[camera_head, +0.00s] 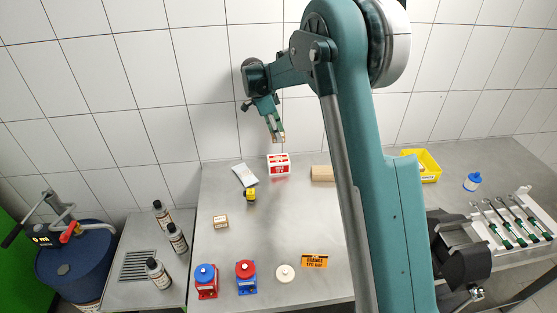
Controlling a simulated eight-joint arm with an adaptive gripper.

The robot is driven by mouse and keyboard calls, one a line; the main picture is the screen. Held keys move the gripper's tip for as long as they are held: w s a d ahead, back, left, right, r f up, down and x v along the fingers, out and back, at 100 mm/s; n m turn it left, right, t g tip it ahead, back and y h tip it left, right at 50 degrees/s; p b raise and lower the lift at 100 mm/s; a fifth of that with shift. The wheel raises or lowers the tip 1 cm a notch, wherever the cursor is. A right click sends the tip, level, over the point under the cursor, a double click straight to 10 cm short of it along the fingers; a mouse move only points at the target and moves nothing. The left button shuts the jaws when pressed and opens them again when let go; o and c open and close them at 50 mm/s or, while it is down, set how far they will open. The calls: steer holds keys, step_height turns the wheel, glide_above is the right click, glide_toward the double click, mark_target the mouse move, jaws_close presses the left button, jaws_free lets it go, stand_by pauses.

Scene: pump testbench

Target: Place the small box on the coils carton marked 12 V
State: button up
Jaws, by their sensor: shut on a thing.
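My gripper (278,138) hangs high at the back of the steel table, pointing down. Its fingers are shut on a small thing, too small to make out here. A red and white box with print (279,165) stands on the table just below the fingertips, with a visible gap in the picture. A small light brown box with a label (221,221) stands left of the table's middle, well away from the gripper. A plain brown block or carton (322,173) is partly hidden behind my arm. The print is too small to tell which one is marked 12 V.
A white paper (244,175) and a yellow object (251,195) lie near the red and white box. Red and blue pieces (206,280) (246,276), a white disc (285,274) and an orange sign (314,261) are in front. A yellow bin (428,166) stands right. The middle is clear.

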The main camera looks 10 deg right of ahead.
steer(key=shift+f, duration=0.1)
glide_above(280, 159)
steer(key=a, duration=0.1)
steer(key=shift+w+f, duration=0.1)
steer(key=shift+f, duration=2.9)
steer(key=shift+f, duration=1.9)
steer(key=shift+f, duration=0.15)
steer(key=o, duration=0.9)
steer(key=v, duration=1.2)
steer(key=shift+a, duration=0.1)
